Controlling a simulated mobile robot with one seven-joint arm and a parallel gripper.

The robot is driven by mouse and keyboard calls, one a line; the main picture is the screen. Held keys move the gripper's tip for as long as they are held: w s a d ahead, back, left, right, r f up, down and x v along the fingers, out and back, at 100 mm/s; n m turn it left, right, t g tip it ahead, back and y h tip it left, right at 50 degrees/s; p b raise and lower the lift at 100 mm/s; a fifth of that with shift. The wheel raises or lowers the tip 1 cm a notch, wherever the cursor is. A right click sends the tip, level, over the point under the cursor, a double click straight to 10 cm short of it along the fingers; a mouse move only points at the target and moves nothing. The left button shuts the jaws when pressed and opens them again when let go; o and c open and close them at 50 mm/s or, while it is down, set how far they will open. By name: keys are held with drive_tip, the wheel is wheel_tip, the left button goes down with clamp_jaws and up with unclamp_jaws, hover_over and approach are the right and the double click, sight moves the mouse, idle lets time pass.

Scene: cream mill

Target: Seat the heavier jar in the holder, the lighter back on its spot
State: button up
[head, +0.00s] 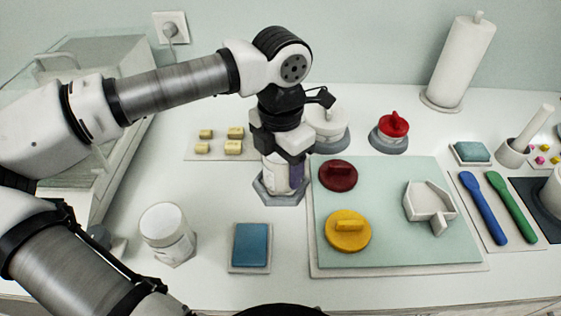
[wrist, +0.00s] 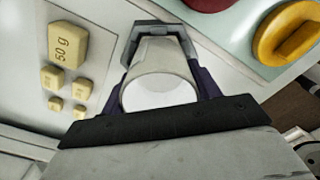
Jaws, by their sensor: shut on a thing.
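My gripper (head: 283,162) points down and is shut on a white-topped jar (head: 279,180). In the wrist view the jar (wrist: 160,88) stands between the two dark fingers (wrist: 207,84). A grey hexagonal holder (head: 291,200) lies around the jar's lower end; its rim also shows in the wrist view (wrist: 151,29). I cannot tell whether the jar rests on the holder's floor or hangs slightly above it. The other jar (head: 167,232), white-lidded with a pale label, stands upright on the table at the front left, apart from my gripper.
Right of the holder, a mint board (head: 385,245) bears a dark red lid (head: 338,176), a yellow lid (head: 347,231) and a white hexagonal piece (head: 428,201). Several yellow weights (head: 234,147) lie behind left. A blue pad (head: 251,245) lies in front. Bare table separates it from the other jar.

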drive_tip(key=shift+f+b, duration=0.35)
drive_tip(key=shift+b, duration=0.5)
idle(0.7)
idle(0.4)
drive_tip(key=o, duration=1.2)
wheel_tip(320, 180, up, 14)
drive_tip(key=shift+f+b, duration=0.15)
drive_tip(key=shift+b, duration=0.2)
